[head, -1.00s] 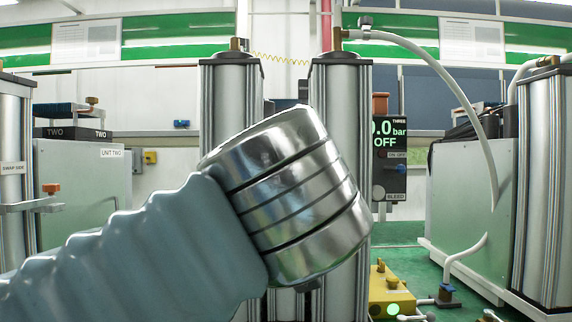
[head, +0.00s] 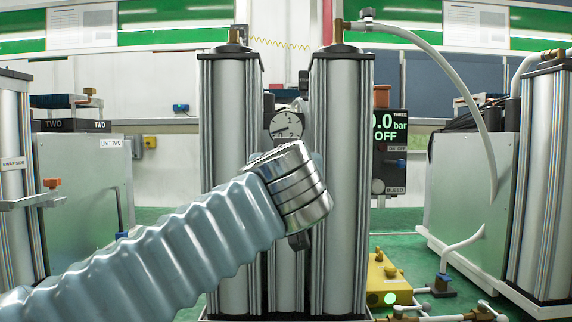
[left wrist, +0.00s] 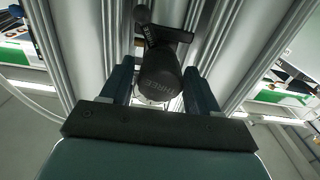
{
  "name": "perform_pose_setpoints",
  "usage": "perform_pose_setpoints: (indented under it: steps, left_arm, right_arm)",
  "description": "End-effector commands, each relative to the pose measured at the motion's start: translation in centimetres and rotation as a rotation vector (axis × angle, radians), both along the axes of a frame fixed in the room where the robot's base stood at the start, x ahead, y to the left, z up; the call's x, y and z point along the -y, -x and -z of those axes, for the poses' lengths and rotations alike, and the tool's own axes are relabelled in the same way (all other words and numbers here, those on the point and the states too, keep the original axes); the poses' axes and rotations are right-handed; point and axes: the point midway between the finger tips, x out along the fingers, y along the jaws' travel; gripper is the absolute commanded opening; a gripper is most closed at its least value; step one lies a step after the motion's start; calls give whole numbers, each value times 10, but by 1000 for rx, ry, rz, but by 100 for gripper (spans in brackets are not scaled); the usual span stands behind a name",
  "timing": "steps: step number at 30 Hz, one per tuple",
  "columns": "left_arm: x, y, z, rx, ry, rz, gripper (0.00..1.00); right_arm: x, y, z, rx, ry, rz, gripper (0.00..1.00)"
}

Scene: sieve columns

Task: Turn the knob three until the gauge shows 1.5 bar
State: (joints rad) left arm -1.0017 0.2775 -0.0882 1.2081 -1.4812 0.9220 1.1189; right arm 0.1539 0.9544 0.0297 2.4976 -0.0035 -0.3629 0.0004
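The black knob (left wrist: 158,75), with lettering that seems to read THREE, shows in the left wrist view just ahead of and between my left gripper's fingers (left wrist: 160,88). The fingers are apart on either side of it, with no clear contact seen. In the head view my left wrist hides the knob and most of the gripper. A round white dial gauge (head: 286,125) sits between two silver columns above my wrist; its needle is too small to read surely. A digital display labelled THREE (head: 389,126) shows 0.0 bar and OFF. My right gripper is not in view.
Tall silver columns (head: 229,180) and (head: 341,110) flank the gauge closely. A yellow box (head: 388,285) with a green light stands on the green floor at the right, beside white hoses (head: 460,248). A cabinet labelled UNIT TWO (head: 85,185) stands at the left.

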Motion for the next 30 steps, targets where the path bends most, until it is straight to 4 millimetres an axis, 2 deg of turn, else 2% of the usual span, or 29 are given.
perform_pose_setpoints:
  steps: [1,8,20,30]
  left_arm:
    - [0,0,0,0,0,0,52]
    - [0,0,0,0,0,0,17]
    - [0,0,0,1,-57,0,17]
    - [1,0,0,2,-306,1,17]
  right_arm:
    - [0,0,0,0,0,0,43]
    - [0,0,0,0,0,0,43]
    - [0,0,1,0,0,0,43]
    - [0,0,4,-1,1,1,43]
